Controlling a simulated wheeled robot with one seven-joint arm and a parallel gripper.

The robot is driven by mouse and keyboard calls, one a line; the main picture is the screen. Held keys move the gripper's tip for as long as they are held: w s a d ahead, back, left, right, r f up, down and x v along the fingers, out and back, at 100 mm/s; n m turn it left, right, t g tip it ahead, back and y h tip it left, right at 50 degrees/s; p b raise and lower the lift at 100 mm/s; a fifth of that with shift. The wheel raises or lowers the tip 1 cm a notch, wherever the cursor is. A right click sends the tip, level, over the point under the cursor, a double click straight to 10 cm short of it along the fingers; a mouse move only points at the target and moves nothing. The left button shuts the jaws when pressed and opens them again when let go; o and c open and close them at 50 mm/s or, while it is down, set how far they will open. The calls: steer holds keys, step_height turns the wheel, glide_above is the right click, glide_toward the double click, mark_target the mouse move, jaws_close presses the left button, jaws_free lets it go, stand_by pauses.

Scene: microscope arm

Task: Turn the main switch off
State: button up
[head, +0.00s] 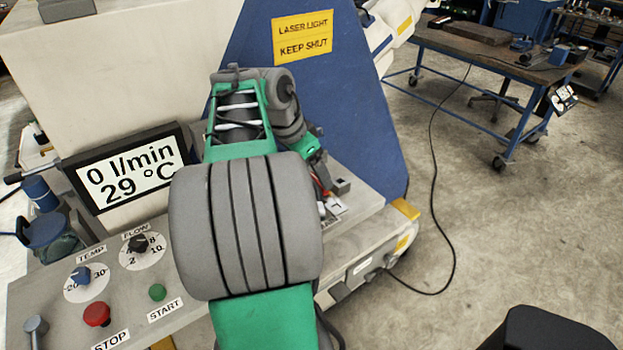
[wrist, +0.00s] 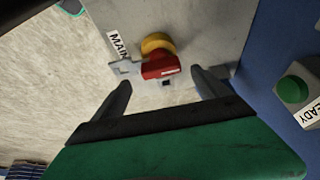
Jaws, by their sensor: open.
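The main switch (wrist: 160,64) shows in the wrist view as a red handle on a round yellow base, on a grey panel. A white label reading "MAIN" (wrist: 118,46) is beside it at the left. My gripper (wrist: 163,90) is open and empty. Its two dark fingers point toward the switch, one to the lower left and one to the lower right of the red handle, with a gap visible to it. I cannot tell whether either finger touches the switch. In the head view my arm covers the gripper and most of this area.
A green button (wrist: 293,88) labelled "READY" is at the right in the wrist view. In the head view the control panel (head: 190,318) carries dials, a red STOP knob (head: 97,314) and a green START button (head: 157,292). A screen (head: 125,170) stands behind.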

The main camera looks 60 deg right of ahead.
mark_target(317, 180)
steer(key=x, duration=0.4)
steer(key=shift+w+f, duration=0.1)
steer(key=shift+w, duration=0.05)
jaws_close()
stand_by(0.7)
